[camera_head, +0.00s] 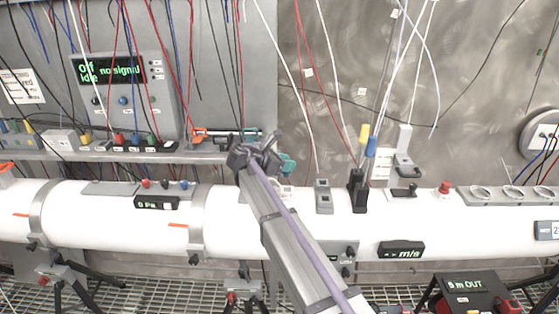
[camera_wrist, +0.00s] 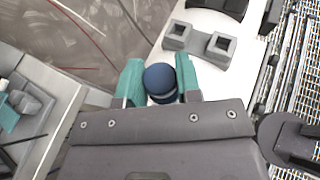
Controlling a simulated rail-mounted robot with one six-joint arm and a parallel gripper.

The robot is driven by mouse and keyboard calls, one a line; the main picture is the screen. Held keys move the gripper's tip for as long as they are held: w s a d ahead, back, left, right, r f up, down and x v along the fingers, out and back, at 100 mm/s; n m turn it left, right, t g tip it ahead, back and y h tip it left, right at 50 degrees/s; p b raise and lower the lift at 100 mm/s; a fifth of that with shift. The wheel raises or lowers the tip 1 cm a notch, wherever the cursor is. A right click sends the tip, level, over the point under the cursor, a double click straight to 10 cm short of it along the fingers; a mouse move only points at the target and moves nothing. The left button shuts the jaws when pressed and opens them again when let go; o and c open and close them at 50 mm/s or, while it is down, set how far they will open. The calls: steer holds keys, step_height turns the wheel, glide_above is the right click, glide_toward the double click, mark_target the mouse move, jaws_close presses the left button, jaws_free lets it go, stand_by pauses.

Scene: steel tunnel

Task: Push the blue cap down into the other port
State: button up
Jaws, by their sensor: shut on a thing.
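The blue cap (camera_wrist: 160,77) is a dark blue, round-topped piece between the two teal fingers of my gripper (camera_wrist: 159,83) in the wrist view. My gripper is shut on it, with a dark band showing under its top. A grey block with two square ports (camera_wrist: 198,43) lies beyond the fingers, up and to the right, apart from the cap. In the head view, my gripper (camera_head: 286,163) is above the white pipe, left of the grey port block (camera_head: 323,196). The cap cannot be made out there; my arm covers part of the pipe.
The white pipe (camera_head: 90,212) runs across the scene. Black holders with a yellow and a blue handle (camera_head: 370,147) stand right of the port block. A shelf (camera_head: 110,154) with tools is behind on the left. Cables hang above, near my arm.

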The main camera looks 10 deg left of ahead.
steer(key=shift+d+f, duration=0.1)
steer(key=shift+d, duration=0.35)
steer(key=shift+a+f+b, duration=0.3)
steer(key=shift+f+b, duration=0.2)
steer(key=shift+b, duration=0.1)
steer(key=shift+d+f+b, duration=0.15)
steer(key=shift+f+b, duration=0.4)
steer(key=shift+b, duration=0.05)
steer(key=shift+f+b, duration=2.7)
steer(key=o, duration=1)
